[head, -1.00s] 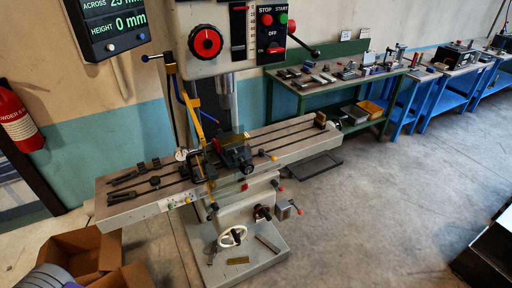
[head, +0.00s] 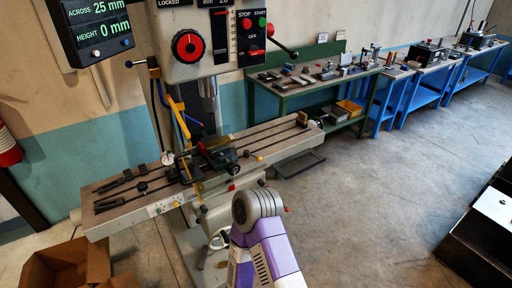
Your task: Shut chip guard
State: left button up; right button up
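The chip guard (head: 176,104) appears to be the yellow-edged frame hanging on the left of the milling machine's spindle. Its yellow bars slant down toward the table, beside the vise (head: 216,155). A clear pane is hard to make out, and I cannot tell exactly how far the guard is swung. A dark rod with a blue knob reaches left from its top. One of my purple and white arms rises from the bottom centre, its grey rounded joint in front of the machine's lower body. Neither gripper shows.
The long slotted mill table (head: 270,140) crosses the machine. A cardboard box (head: 65,265) lies at bottom left. A green bench (head: 300,85) and blue benches line the back wall. Dark boxy equipment (head: 485,235) stands at right. The floor between is clear.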

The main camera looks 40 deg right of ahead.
aim_at(193, 144)
jog(key=z, duration=0.75)
jog(key=i, duration=1)
